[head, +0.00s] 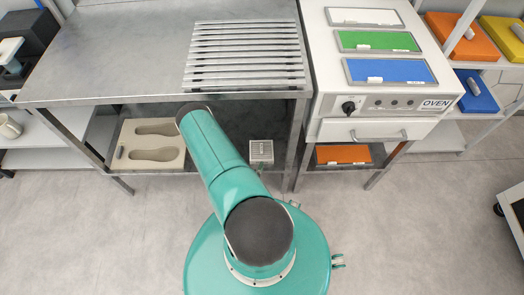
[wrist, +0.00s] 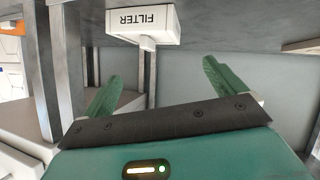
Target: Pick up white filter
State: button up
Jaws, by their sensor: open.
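A white box (wrist: 140,22) with the word FILTER on its face shows at the top of the wrist view; the lettering is upside down. A short light stem or knob (wrist: 148,43) sticks out from its lower side in the picture. My gripper (wrist: 160,76) has two green fingers, spread apart and empty. The box lies beyond the fingertips, apart from them, roughly in line with the gap. In the head view a small pale box (head: 261,152) on the shelf under the metal table looks like the same thing.
The metal table (head: 120,55) overhangs the shelf; a post (wrist: 68,70) stands left in the wrist view. A mould box with two foot shapes (head: 153,145) shares the shelf. The oven (head: 330,75) stands right, with white (head: 365,17), green (head: 378,41) and blue (head: 389,71) panels on top.

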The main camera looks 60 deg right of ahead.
send_near(257, 147)
jog(key=shift+d+f, duration=0.15)
jog(key=shift+f, duration=0.1)
jog(key=shift+x, duration=2.75)
jog(key=shift+r, duration=0.2)
jog(key=c, duration=1.1)
